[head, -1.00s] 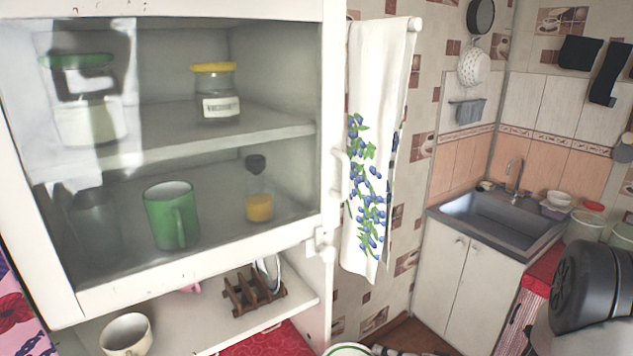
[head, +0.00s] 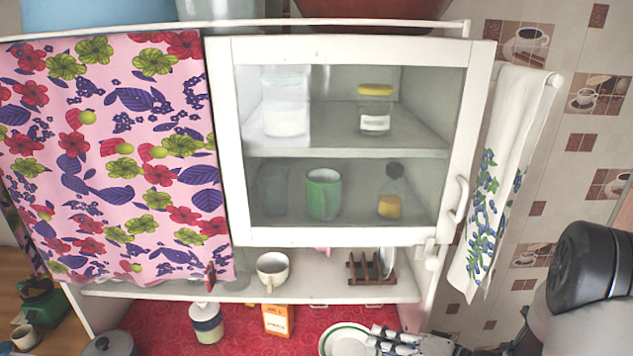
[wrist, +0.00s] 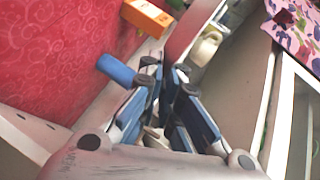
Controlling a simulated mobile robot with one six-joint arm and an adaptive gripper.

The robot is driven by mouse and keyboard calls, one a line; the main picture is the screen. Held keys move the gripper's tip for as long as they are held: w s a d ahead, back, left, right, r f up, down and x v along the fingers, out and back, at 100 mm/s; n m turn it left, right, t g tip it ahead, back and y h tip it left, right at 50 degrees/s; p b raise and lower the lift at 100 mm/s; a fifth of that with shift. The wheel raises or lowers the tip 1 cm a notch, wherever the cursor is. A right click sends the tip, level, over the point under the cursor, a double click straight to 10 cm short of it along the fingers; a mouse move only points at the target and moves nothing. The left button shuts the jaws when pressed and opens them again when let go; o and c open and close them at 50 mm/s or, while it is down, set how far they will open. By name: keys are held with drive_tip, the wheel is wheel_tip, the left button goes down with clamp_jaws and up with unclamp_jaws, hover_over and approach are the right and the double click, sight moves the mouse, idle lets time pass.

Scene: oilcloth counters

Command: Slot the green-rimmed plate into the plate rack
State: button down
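The green-rimmed plate (head: 346,340) is white and shows at the bottom of the head view, over the red cloth, partly cut off by the frame. My gripper (head: 378,338) is at the plate's right edge.
A cream cup (head: 272,270) stands left of the rack on the shelf (head: 330,291). Below are an orange box (head: 278,320) and a lidded jar (head: 207,323). The glass-door cabinet (head: 345,238) hangs above the shelf. A floral cloth (head: 110,150) covers the left.

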wheel_tip(320, 180, up, 14)
drive_tip(key=p, duration=1.2)
drive_tip(key=shift+f, duration=0.2)
wheel_tip(320, 180, down, 22)
drive_tip(key=b, duration=2.2)
drive_tip(key=shift+r, duration=0.15)
drive_tip(key=shift+d, duration=0.15)
